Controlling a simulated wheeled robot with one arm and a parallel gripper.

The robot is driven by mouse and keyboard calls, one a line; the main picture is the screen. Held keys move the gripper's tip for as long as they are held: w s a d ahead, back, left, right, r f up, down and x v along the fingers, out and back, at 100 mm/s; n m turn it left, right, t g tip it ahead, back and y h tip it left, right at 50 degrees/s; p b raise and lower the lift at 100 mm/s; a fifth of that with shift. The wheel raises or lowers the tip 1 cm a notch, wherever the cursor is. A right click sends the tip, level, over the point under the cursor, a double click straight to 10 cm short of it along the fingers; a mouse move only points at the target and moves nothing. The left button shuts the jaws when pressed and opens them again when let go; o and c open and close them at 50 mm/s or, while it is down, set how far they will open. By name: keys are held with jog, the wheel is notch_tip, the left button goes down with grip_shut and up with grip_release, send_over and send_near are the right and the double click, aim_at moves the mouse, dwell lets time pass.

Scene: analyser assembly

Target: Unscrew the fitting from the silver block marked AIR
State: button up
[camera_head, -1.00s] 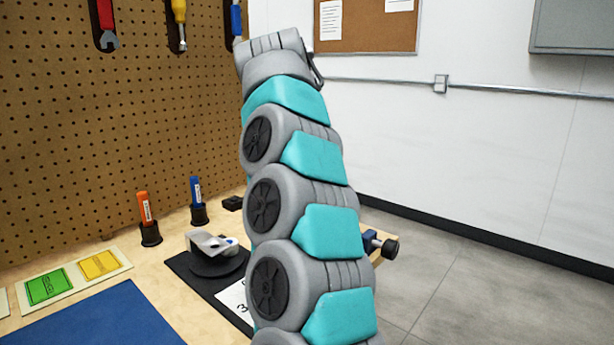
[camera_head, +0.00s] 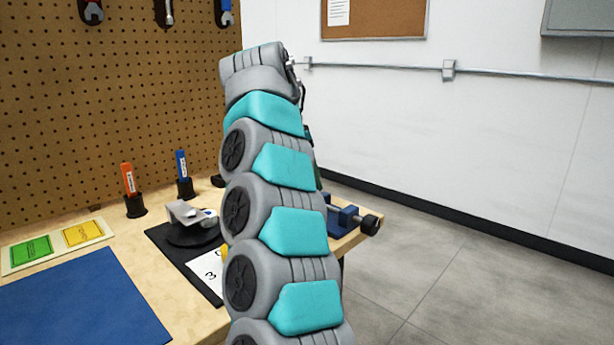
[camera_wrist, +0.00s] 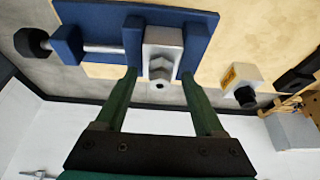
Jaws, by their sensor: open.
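My gripper (camera_wrist: 160,76) is open, its two green fingers pointing toward a blue vise (camera_wrist: 105,20). A silver block (camera_wrist: 163,36) sits between the vise jaws. A pale, faceted piece with a dark round hole, seemingly the fitting (camera_wrist: 159,70), projects from the block toward my gripper. It lies between the fingertips in the picture; I cannot tell whether they touch it. No AIR marking is readable. In the head view the vise (camera_head: 343,216) shows at the bench's right edge, partly behind my arm; my gripper is hidden there.
In the wrist view, a pale block with an orange label (camera_wrist: 229,75) and a black end stands to the right. In the head view, a grey part sits on a black round stand (camera_head: 190,235). A blue mat (camera_head: 85,300) lies at the front left.

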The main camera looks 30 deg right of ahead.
jog(key=shift+c, duration=0.3)
grip_shut()
dwell(0.4)
jog(key=shift+s+f+n+b, duration=0.1)
jog(key=shift+n+b, duration=0.25)
jog(key=shift+n, duration=0.35)
jog(key=shift+r+n+t+y+p, duration=0.2)
jog(key=shift+n+t+y+p, duration=0.3)
jog(key=shift+n, duration=0.6)
jog(key=shift+f, duration=0.1)
jog(key=shift+n, duration=0.4)
